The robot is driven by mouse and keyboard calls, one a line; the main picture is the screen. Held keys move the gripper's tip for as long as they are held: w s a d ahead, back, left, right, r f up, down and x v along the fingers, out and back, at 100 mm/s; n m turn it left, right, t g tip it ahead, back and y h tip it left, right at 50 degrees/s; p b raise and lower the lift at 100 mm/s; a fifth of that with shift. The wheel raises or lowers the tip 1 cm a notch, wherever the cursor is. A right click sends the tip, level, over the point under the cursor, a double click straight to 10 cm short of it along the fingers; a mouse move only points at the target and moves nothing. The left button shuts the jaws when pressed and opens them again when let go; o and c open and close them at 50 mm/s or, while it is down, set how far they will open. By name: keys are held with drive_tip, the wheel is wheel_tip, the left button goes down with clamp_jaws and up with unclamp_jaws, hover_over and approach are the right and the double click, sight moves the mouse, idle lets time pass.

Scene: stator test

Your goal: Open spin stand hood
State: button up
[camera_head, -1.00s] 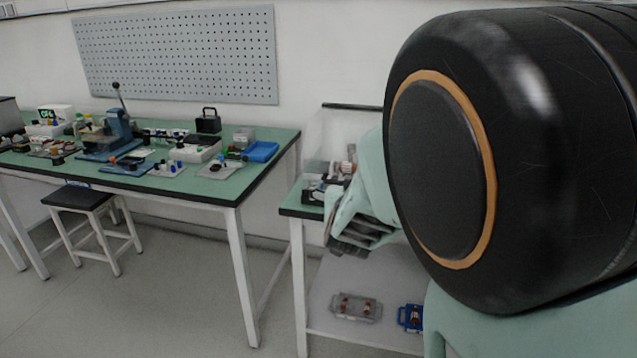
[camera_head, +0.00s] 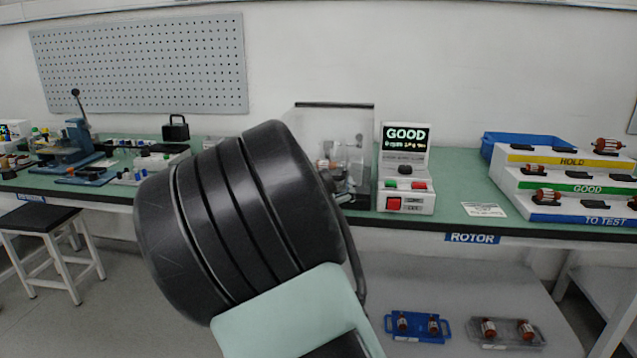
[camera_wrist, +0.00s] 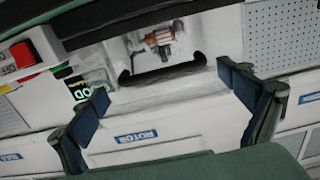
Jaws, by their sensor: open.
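The spin stand hood (camera_head: 352,118) is a clear box-like cover with a dark top edge, on the green bench in the head view. My arm hides its left and lower part. I cannot tell how far it is raised. A copper-and-white rotor shows through or under it, and in the wrist view this rotor (camera_wrist: 160,38) lies beyond the fingers, near a dark curved edge. My gripper (camera_wrist: 168,98) is open, with its two dark blue fingers wide apart and nothing held between them. In the head view my own arm hides the gripper.
A white tester (camera_head: 406,165) with a GOOD screen and red and green buttons stands right of the hood. A stepped rack (camera_head: 560,180) with HOLD, GOOD and TO TEST rows and a blue bin (camera_head: 520,143) are farther right. Blue and grey trays sit on the lower shelf.

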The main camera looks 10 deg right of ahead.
sight(322, 178)
drive_tip(key=shift+x, duration=1.6)
